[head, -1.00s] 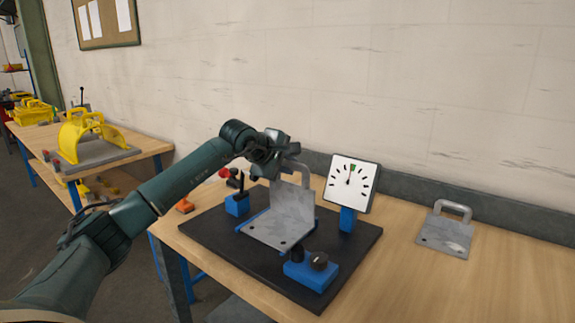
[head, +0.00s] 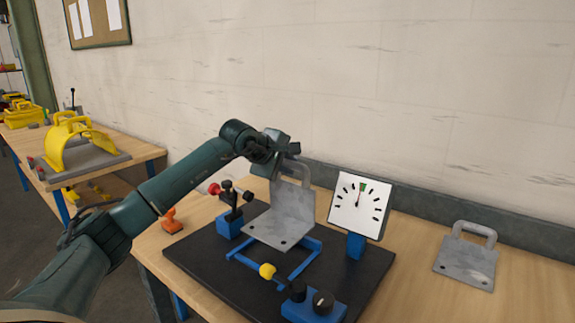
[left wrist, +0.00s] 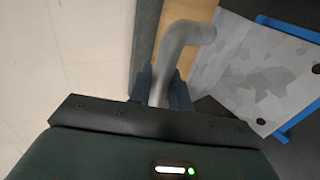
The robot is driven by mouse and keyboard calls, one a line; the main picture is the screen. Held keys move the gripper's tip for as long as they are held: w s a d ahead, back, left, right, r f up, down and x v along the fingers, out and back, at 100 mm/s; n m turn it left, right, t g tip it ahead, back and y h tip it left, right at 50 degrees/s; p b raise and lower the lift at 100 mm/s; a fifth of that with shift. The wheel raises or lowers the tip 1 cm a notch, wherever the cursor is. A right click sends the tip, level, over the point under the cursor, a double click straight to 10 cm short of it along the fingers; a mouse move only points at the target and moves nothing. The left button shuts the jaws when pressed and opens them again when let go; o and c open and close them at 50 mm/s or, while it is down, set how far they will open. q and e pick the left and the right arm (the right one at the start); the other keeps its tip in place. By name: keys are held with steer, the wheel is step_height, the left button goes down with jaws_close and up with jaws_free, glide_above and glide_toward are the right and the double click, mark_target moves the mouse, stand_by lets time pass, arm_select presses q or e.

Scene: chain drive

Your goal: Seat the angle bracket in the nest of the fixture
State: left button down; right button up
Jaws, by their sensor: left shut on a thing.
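The grey angle bracket (head: 283,224) has a flat base plate with two holes and an upright plate with a loop handle. My left gripper (head: 284,168) is shut on that handle, which also shows between the fingers in the left wrist view (left wrist: 180,45). The bracket is over the rear part of the nest, a blue rail frame (head: 301,268) on the dark fixture plate (head: 218,272). The nest's front rails show uncovered; the bracket hides its rear. The base plate looks roughly level and appears raised above the rails. My right gripper is out of view.
A dial gauge (head: 357,204) stands right of the bracket. A clamp with a red tip (head: 229,205) stands left, and a yellow-tipped plunger (head: 267,271) and blue knob block (head: 314,304) are in front. A second bracket (head: 468,257) lies on the bench at right.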

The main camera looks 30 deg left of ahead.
arm_select(q)
steer(key=shift+w+r, duration=0.15)
steer(key=shift+r, duration=0.2)
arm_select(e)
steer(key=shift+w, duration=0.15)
